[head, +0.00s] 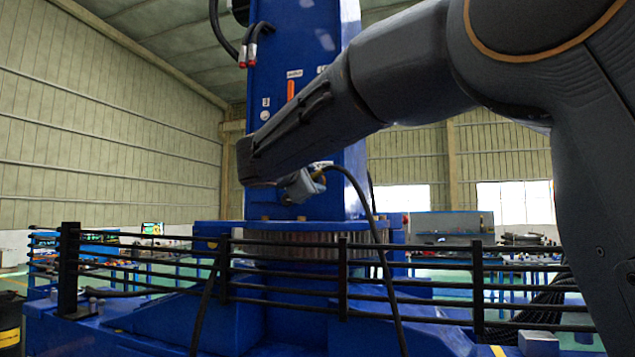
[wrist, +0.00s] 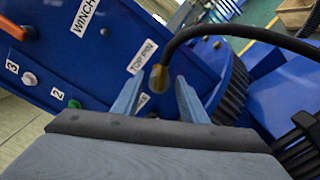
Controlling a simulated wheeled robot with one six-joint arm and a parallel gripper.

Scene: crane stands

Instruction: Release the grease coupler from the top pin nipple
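The grease coupler (wrist: 158,78) is a brass-coloured fitting on the end of a black hose (wrist: 225,30). It sits beside the TOP PIN label (wrist: 142,57) on the blue crane column (wrist: 105,60). My gripper (wrist: 160,78) has its two light blue fingers on either side of the coupler, with a gap showing at each side. In the head view my gripper (head: 305,185) is at the column's lower front, and the hose (head: 365,200) arches away from it to the right and down. The nipple itself is hidden behind the coupler.
A WINCH label (wrist: 85,17), a white knob by label 3 (wrist: 29,78) and a green knob by label 2 (wrist: 74,104) are on the same face. A black railing (head: 340,265) runs across in front of the blue base. Workbenches stand behind.

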